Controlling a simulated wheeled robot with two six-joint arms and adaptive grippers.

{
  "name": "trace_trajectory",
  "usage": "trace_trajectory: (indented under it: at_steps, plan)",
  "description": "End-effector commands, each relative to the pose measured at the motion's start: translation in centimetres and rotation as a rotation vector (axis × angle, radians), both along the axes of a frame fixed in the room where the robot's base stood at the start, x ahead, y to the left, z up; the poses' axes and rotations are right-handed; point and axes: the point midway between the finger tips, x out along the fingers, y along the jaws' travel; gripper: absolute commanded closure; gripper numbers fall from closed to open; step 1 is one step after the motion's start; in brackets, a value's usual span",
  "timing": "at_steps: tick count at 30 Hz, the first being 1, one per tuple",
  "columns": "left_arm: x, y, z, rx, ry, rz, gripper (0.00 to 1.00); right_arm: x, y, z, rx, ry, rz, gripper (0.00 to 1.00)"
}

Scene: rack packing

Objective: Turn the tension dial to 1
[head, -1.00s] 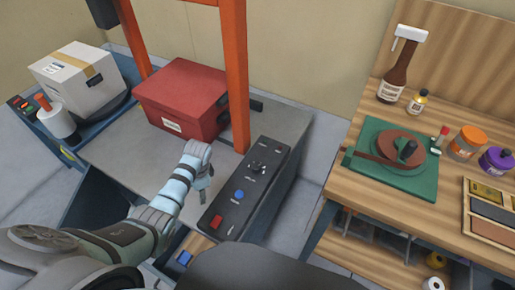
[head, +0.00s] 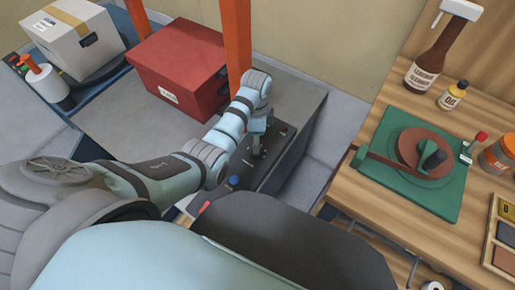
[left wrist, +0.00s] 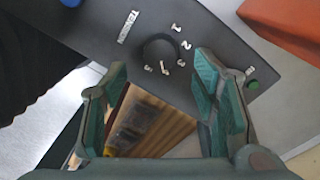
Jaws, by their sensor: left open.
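The black tension dial (left wrist: 158,48) sits on the dark control panel (left wrist: 105,30) in the left wrist view. The label TENSION is beside it and small white numbers run around one side. My right gripper is not in view.
A green button (left wrist: 253,85) is near one finger. A blue button (head: 234,181) is on the panel's near part. An orange post (head: 235,40) and a red box (head: 178,68) stand beside my arm. The wooden bench (head: 345,190) is on the right.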

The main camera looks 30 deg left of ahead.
Motion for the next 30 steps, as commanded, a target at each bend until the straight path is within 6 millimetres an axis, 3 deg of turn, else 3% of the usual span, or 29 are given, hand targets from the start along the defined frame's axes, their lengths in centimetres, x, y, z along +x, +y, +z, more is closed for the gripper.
trace_trajectory:
  at_steps: [1,6,15,24,30]
  plan:
    - [-0.1,-0.1,-1.7,0.000,0.002,-0.001,0.46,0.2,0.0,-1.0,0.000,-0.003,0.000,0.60]
    - [-0.2,-0.2,-4.2,0.000,0.000,-0.002,0.46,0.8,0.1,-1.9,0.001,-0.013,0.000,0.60]
    - [-0.2,-0.3,-4.5,0.000,-0.001,-0.003,0.46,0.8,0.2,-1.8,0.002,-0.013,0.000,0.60]
    - [-0.2,-0.3,-4.5,0.000,-0.001,-0.002,0.94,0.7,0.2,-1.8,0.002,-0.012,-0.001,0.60]
    - [-0.2,-0.2,-4.4,0.001,-0.001,0.006,0.94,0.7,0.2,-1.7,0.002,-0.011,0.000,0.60]
